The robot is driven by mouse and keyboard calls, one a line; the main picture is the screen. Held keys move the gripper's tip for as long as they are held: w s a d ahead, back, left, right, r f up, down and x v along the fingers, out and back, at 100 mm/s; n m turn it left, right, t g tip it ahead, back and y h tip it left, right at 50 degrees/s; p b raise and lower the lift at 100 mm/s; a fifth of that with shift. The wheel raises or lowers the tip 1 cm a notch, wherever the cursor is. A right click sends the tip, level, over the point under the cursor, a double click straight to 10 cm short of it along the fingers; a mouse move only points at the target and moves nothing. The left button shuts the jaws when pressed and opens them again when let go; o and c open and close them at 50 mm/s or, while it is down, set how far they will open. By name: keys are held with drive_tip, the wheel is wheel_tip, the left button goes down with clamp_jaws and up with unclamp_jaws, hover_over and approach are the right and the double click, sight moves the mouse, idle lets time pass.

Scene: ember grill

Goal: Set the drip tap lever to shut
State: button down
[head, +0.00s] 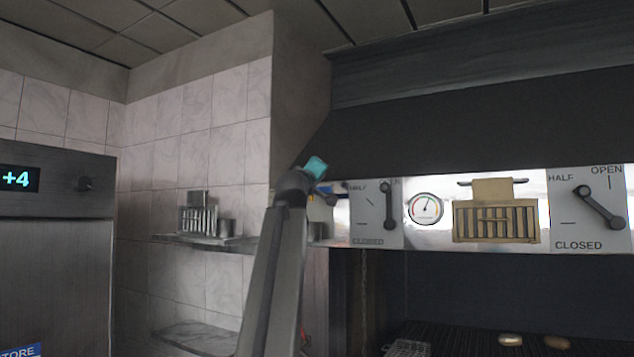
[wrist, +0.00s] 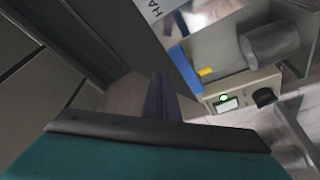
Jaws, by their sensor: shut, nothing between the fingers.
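I cannot make out a drip tap lever in either view; no label names one. Two dark levers show on the grill hood's front in the head view. The left lever (head: 388,205) stands upright toward OPEN. The right lever (head: 600,206) slants up and left toward HALF. My gripper (wrist: 163,80) shows in the wrist view as dark fingers, shut and empty, beyond its teal body. In the head view my raised arm ends left of the left lever's plate, with the teal part near the hood's edge. The fingertips are unclear there.
A round gauge (head: 425,208) and a tan slotted box (head: 496,213) sit between the levers. A shelf (head: 205,241) with a metal rack is on the tiled wall. A steel cabinet (head: 55,250) stands left. The wrist view shows a grey cylinder (wrist: 270,44) and a knobbed box (wrist: 243,95).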

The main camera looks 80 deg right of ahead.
drive_tip(key=w+a+f+p, duration=0.1)
drive_tip(key=w+a, duration=0.3)
drive_tip(key=a, duration=0.4)
drive_tip(key=shift+a+f, duration=0.15)
drive_tip(key=shift+a, duration=0.25)
idle(0.9)
